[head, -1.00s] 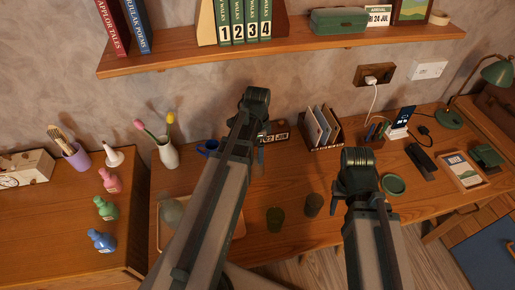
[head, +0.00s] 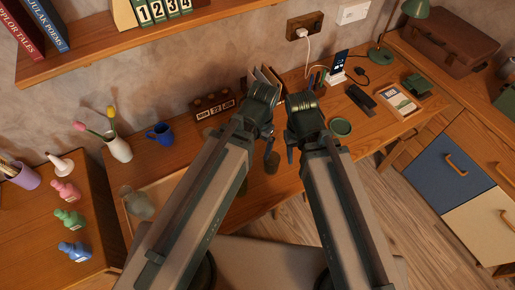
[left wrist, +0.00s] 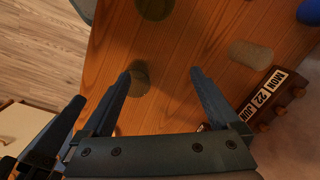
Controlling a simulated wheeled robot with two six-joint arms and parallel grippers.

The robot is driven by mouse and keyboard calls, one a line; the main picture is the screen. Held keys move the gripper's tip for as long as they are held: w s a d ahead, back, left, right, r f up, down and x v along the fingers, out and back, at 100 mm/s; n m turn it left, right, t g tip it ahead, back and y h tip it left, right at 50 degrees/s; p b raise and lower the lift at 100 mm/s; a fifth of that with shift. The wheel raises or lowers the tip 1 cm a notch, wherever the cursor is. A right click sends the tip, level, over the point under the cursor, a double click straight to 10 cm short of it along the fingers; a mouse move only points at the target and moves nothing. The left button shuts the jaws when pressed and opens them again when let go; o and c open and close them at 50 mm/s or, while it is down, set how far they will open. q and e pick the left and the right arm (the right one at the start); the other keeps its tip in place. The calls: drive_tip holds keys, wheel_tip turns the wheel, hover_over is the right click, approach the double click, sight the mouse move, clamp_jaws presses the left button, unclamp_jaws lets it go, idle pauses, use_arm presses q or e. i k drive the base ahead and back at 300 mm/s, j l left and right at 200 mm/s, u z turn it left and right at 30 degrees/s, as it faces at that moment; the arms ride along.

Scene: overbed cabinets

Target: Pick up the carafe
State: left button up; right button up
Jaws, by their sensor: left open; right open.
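A grey-green, see-through rounded vessel, which looks like the carafe (head: 137,203), stands on a light wooden tray (head: 170,188) at the left end of the desk. My left arm covers part of the tray. My left gripper (head: 270,148) is well to the right of the carafe, over the desk's middle. In the left wrist view its fingers (left wrist: 160,73) are apart and empty, above a dark green cup (left wrist: 138,82). My right gripper (head: 291,150) is beside the left one, farther from the carafe; its fingers are mostly hidden.
A blue mug (head: 160,133), a flower vase (head: 117,148) and a block calendar (head: 214,104) stand along the wall. A see-through tumbler (left wrist: 250,55) lies near the calendar in the left wrist view. A shelf (head: 100,48) hangs above. Bottles stand on the left cabinet (head: 95,200).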

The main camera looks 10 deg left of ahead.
sight(137, 204)
drive_tip(key=u, duration=0.45)
drive_tip(key=k+j+u, duration=0.1)
drive_tip(key=u, duration=0.75)
drive_tip(key=j+u, duration=0.15)
drive_tip(key=u, duration=0.3)
drive_tip(key=k+l+z, duration=0.2)
drive_tip(key=k+z, duration=0.3)
drive_tip(key=k+l+z, duration=0.45)
drive_tip(key=k+j, duration=0.05)
